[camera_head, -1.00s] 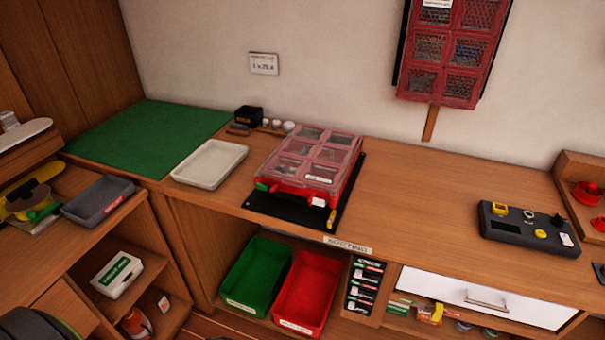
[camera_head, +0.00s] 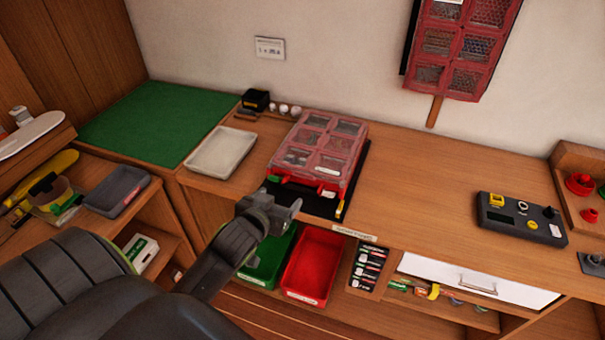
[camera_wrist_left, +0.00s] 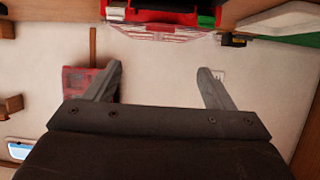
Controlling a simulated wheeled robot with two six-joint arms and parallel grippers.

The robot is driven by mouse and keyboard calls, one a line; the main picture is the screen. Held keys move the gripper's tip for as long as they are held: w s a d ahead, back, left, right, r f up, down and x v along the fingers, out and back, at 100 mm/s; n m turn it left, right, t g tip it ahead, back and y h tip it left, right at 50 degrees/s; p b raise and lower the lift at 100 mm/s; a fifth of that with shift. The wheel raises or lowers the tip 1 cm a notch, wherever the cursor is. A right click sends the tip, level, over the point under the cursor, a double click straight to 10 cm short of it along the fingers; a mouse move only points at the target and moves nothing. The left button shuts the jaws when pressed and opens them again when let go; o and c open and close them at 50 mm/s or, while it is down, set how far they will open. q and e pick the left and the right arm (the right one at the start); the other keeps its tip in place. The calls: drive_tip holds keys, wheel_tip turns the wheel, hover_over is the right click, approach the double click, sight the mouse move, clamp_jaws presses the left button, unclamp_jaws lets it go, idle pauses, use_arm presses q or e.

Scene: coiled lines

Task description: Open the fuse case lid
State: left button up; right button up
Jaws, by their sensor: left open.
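The fuse case (camera_head: 315,155) is a red box with a clear lid over several compartments. It lies on a black mat (camera_head: 300,198) on the wooden bench, and its lid is down. In the left wrist view, the case (camera_wrist_left: 160,18) shows at the top edge, with a green part at its right. My left gripper (camera_head: 282,208) is open and empty, in front of the case's near edge and the bench. Its two spread fingers (camera_wrist_left: 160,85) show apart in the left wrist view, with nothing between them. My right gripper is not in view.
A white tray (camera_head: 222,150) and green mat (camera_head: 150,122) lie left of the case. A black control box (camera_head: 522,220) is at right. Green (camera_head: 268,260) and red (camera_head: 313,265) bins sit below the bench edge.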

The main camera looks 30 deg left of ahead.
sight(303, 174)
use_arm(q)
drive_tip(key=p+x, duration=0.2)
drive_tip(key=x, duration=1.4)
drive_tip(key=shift+w, duration=0.1)
drive_tip(key=c, duration=1.4)
drive_tip(key=shift+w, duration=0.1)
